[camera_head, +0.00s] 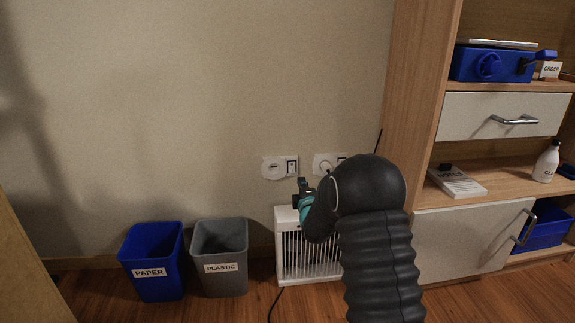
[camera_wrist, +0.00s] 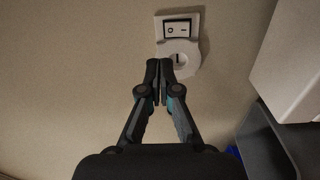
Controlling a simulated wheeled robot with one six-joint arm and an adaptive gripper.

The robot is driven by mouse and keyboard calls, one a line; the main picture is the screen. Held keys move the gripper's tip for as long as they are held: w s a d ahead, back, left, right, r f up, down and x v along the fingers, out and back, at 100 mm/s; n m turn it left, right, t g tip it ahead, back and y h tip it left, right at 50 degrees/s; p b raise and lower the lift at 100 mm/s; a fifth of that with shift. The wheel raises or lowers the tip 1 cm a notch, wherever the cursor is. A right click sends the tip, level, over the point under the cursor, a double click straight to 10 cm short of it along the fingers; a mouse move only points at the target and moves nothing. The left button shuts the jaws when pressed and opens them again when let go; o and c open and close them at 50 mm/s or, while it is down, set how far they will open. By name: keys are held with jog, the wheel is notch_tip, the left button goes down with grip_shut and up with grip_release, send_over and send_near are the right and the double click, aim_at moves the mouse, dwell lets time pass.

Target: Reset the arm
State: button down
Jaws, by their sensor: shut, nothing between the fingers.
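My arm rises in front of the wall in the head view, its black sleeve covering part of the scene. My gripper (camera_head: 305,188) points toward the wall, just above a white heater. In the wrist view my gripper (camera_wrist: 159,68) is shut and empty, with its fingertips together. The tips overlap the lower edge of a white wall socket with a rocker switch (camera_wrist: 180,30) in that picture. I cannot tell whether they touch it.
A blue paper bin (camera_head: 153,262) and a grey plastic bin (camera_head: 220,258) stand left of the heater (camera_head: 290,250). Two wall plates, left (camera_head: 279,167) and right (camera_head: 325,163), sit above it. A wooden cabinet with drawers (camera_head: 502,116) stands at right.

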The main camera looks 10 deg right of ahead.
jog(key=s+f+m+g, duration=0.5)
jog(key=f+m+g, duration=0.1)
jog(key=f, duration=0.6)
jog(key=s+m+g+p, duration=0.1)
jog(key=s+m+g, duration=0.35)
jog(key=s, duration=0.55)
jog(key=s+r+m+g+p, duration=0.2)
jog(key=s+r, duration=0.4)
jog(key=s, duration=0.4)
jog(key=s+d+r+m+g+p, duration=0.1)
jog(key=s+r+m+g, duration=0.15)
jog(key=s+r, duration=0.55)
jog(key=s+r+m+g+p, duration=0.1)
jog(key=s+r+m+p, duration=0.2)
jog(key=s, duration=0.9)
jog(key=s+r+t+p, duration=0.3)
jog(key=s+r, duration=0.5)
jog(key=r, duration=0.5)
jog(key=shift+s+d+r, duration=0.15)
jog(key=shift+d, duration=0.15)
